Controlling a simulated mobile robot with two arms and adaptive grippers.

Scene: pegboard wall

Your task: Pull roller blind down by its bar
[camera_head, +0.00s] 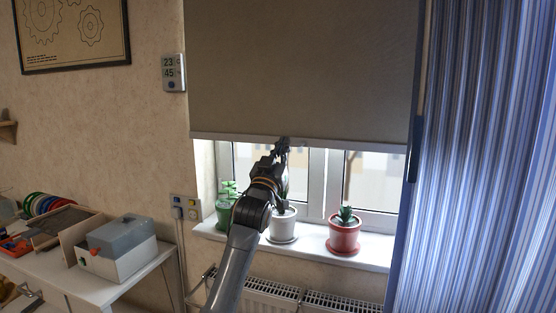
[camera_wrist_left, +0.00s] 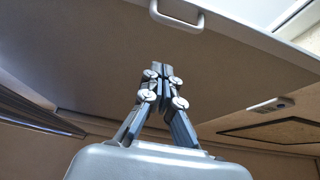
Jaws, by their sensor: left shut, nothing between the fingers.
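The roller blind (camera_head: 300,65) is a grey-beige sheet covering the upper part of the window. Its pale bottom bar (camera_head: 350,141) runs level above the plants. My left gripper (camera_head: 282,143) is at the bar's lower edge, left of its middle, with its fingers shut and empty. In the left wrist view the shut fingertips (camera_wrist_left: 161,70) point towards a white loop handle (camera_wrist_left: 178,22) at the edge of the blind (camera_wrist_left: 90,60), with a gap in the picture between them. In the head view my gripper hides that handle. My right gripper is out of view.
On the window sill (camera_head: 375,258) stand a green pot (camera_head: 224,215), a white pot (camera_head: 283,228) and a red pot (camera_head: 344,238) with plants. A striped curtain (camera_head: 490,160) hangs at right. A side table (camera_head: 110,283) with boxes is at left; a radiator (camera_head: 270,293) is below.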

